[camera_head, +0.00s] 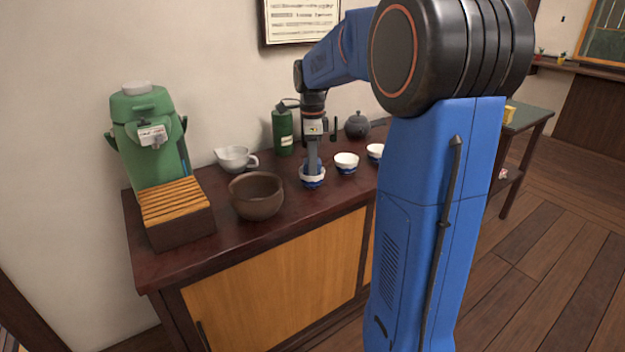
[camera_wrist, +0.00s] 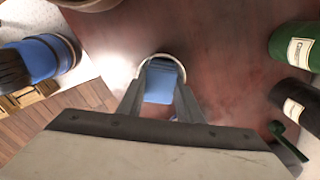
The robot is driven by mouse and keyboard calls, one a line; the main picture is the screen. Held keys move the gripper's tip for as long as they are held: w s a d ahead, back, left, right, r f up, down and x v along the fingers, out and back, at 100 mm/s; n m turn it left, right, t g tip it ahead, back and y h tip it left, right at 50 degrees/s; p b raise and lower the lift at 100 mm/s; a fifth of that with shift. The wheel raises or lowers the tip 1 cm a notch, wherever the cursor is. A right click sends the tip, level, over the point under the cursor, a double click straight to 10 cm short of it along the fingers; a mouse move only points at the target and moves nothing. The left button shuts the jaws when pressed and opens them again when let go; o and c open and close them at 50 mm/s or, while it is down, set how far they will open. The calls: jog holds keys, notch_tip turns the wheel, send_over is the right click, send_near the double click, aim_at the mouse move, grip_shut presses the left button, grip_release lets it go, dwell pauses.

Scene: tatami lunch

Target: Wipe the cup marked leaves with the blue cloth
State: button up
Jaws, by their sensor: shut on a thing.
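My gripper (camera_head: 313,160) points straight down at a white cup with blue markings (camera_head: 312,181), the leftmost of the cups in view. In the wrist view my gripper (camera_wrist: 160,91) is shut on the blue cloth (camera_wrist: 161,80), which lies inside the round white rim of the cup (camera_wrist: 164,56). The fingertips are at or within the cup's mouth. Two more blue-and-white cups stand to the right, a middle one (camera_head: 346,164) and one (camera_head: 375,151) partly hidden by my arm. I cannot make out which cup is marked with leaves.
A brown bowl (camera_head: 256,196), a slatted wooden box (camera_head: 178,214), a green dispenser (camera_head: 150,150) and a spouted white bowl (camera_head: 234,159) stand left on the dark counter (camera_head: 285,215). A green bottle (camera_head: 283,132) and dark teapot (camera_head: 357,126) stand behind. Counter in front is clear.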

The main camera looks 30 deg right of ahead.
jog(key=shift+f+m, duration=0.1)
jog(key=shift+m, duration=0.3)
jog(key=n, duration=0.3)
jog(key=shift+d+n, duration=0.1)
jog(key=shift+n, duration=0.2)
jog(key=n, duration=0.4)
jog(key=shift+w, duration=0.1)
jog(key=n, duration=0.6)
jog(key=shift+w+d, duration=0.1)
jog(key=shift+d, duration=0.1)
jog(key=m, duration=0.6)
jog(key=shift+a, duration=0.2)
jog(key=m, duration=0.4)
jog(key=shift+a, duration=0.15)
jog(key=m, duration=0.3)
jog(key=shift+a+m, duration=0.1)
jog(key=shift+m, duration=0.2)
